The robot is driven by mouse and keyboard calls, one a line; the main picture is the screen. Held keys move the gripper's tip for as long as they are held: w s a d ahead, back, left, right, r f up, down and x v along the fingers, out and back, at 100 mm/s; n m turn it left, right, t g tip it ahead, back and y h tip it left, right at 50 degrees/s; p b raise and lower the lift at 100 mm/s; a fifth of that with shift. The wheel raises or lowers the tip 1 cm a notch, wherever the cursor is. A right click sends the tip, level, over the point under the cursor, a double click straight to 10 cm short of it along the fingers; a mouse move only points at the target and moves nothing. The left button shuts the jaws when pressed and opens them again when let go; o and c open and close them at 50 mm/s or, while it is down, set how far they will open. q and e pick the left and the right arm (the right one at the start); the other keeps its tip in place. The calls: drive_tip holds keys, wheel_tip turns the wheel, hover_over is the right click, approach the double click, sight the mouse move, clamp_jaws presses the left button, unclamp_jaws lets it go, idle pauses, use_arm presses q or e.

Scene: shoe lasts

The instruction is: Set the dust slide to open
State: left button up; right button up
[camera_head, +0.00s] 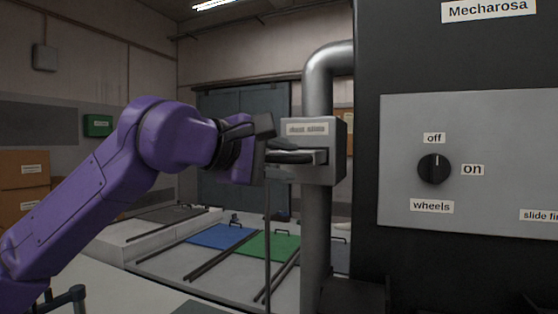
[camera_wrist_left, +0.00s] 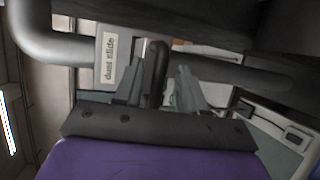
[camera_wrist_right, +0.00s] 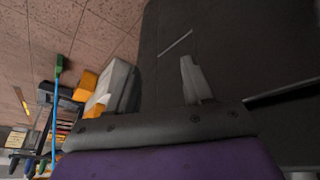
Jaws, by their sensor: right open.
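The dust slide (camera_head: 335,140) is a grey box labelled "dust slide" on a vertical grey pipe, with a flat metal plate and a dark handle (camera_wrist_left: 156,68) on its left side. My left gripper (camera_head: 285,157) is at that handle, reaching in from the left. In the left wrist view, the handle stands between the two fingers (camera_wrist_left: 160,88); I cannot tell whether both press on it. The left gripper hides part of the plate and handle in the head view. My right gripper (camera_wrist_right: 158,82) shows only in its wrist view, fingers apart and empty, before a dark surface.
A black machine (camera_head: 455,60) marked "Mecharosa" stands at the right, with a grey panel (camera_head: 500,130) and a black wheels knob (camera_head: 434,169). Behind the pipe are a blue mat (camera_head: 221,236) and a green mat (camera_head: 268,247) on a low pale surface. Brown boxes (camera_head: 22,170) stand at far left.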

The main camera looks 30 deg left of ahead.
use_arm(q)
drive_tip(key=shift+s+a, duration=0.15)
drive_tip(key=shift+s, duration=0.1)
drive_tip(key=b+v, duration=0.3)
drive_tip(key=v, duration=0.7)
